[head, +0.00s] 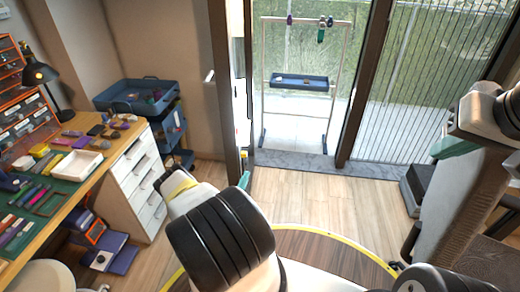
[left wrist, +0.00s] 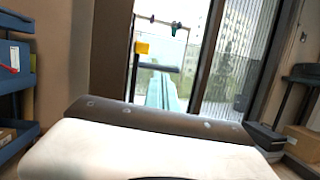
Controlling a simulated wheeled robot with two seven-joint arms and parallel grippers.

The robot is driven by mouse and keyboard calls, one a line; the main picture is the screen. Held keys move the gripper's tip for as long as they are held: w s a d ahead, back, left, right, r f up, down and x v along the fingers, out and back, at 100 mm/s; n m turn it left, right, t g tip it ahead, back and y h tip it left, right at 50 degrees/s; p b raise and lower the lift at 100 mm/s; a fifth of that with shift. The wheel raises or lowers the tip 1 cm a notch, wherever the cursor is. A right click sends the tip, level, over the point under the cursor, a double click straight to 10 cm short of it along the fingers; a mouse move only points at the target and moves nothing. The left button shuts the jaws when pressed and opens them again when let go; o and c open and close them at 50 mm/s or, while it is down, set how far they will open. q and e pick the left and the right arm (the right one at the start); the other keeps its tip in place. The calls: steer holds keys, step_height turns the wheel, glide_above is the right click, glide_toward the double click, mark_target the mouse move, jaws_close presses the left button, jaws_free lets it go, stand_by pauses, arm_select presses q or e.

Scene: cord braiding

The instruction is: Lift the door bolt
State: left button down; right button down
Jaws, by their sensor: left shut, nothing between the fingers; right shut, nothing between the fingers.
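The glass door (head: 290,95) stands in the dark frame at the back in the head view. A light handle (head: 209,76) is on the left of the dark post, and a white panel edge (head: 240,110) stands just right of it. I cannot make out the door bolt for certain. My left gripper (head: 244,180) shows its teal tip low before the doorway, shut and empty; its teal fingers (left wrist: 163,92) point at the doorway in the left wrist view. My right gripper (head: 454,146) is at the right, shut and empty, partly hidden by its arm.
A rack (head: 300,18) with a blue tray (head: 300,82) stands beyond the threshold. A workbench (head: 128,150) with tools and a white tray (head: 77,165) is on the left, near a blue cart (head: 137,93). A dark box (head: 412,190) is at right. Floor before the door is clear.

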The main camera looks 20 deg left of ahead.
mark_target(244, 155)
arm_select(q)
steer(key=s+f+n+y, duration=0.1)
steer(key=f, duration=0.1)
steer(key=s+a+f+n+g+y, duration=0.1)
steer(key=s+f+y, duration=0.1)
steer(key=shift+s+a+f+n+y, duration=0.2)
steer(key=shift+f+n+y, duration=0.05)
steer(key=shift+n+y, duration=0.05)
steer(key=shift+w, duration=0.1)
steer(key=w+a+r, duration=0.2)
steer(key=w+r, duration=0.4)
steer(key=w, duration=0.3)
steer(key=shift+w+r, duration=0.15)
steer(key=shift+r, duration=0.1)
steer(key=shift+a, duration=0.1)
steer(key=shift+r, duration=1.8)
